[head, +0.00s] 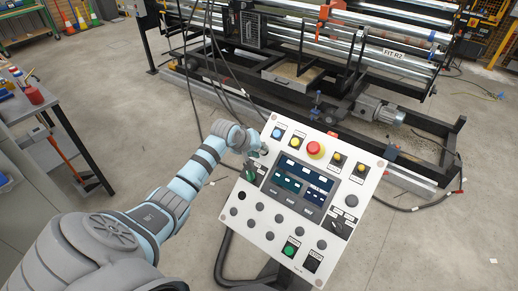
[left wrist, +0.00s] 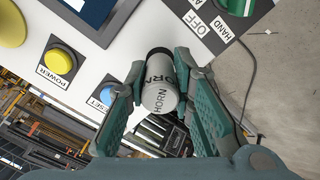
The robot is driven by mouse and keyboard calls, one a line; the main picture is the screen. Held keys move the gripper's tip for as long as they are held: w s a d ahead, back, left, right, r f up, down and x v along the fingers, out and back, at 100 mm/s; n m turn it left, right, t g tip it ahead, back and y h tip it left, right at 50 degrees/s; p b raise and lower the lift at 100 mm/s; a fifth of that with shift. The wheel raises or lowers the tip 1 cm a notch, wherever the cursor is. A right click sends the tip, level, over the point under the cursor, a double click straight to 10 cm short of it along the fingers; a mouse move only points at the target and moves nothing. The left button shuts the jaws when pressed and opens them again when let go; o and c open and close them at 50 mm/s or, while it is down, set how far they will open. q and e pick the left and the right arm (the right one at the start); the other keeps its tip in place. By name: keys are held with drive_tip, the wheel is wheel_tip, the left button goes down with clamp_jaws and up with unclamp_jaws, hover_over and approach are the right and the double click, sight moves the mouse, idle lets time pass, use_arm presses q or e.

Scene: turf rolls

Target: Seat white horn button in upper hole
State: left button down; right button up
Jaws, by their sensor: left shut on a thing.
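The horn button (left wrist: 160,98) is a pale grey-white cylinder marked HORN, with a dark band at its far end. My left gripper (left wrist: 160,108) is shut on it, one finger on each side, as the left wrist view shows. In the head view my left gripper (head: 258,146) is at the upper left edge of the white control panel (head: 229,222), and hides the button. The button's dark end is against or just above the panel face; I cannot tell if it is in a hole. The upper hole is hidden. A black round spot (head: 241,196) shows lower down.
Near the gripper are a blue button (head: 276,132), a yellow button (head: 295,143) and a green selector (head: 250,175). A red emergency button (head: 316,149) stands out from the panel. A roller machine (head: 300,60) stands behind, a workbench (head: 30,105) at left.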

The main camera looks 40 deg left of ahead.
use_arm(q)
drive_tip(key=shift+r+p, duration=0.1)
drive_tip(key=shift+p, duration=0.4)
drive_tip(key=shift+w+f+b, duration=0.25)
drive_tip(key=shift+f+b, duration=0.2)
drive_tip(key=shift+b, duration=0.05)
drive_tip(key=shift+w+f+b, duration=0.5)
drive_tip(key=shift+f+b, duration=0.05)
drive_tip(key=shift+b, duration=0.15)
drive_tip(key=c, duration=1.8)
unclamp_jaws()
drive_tip(key=o, duration=0.5)
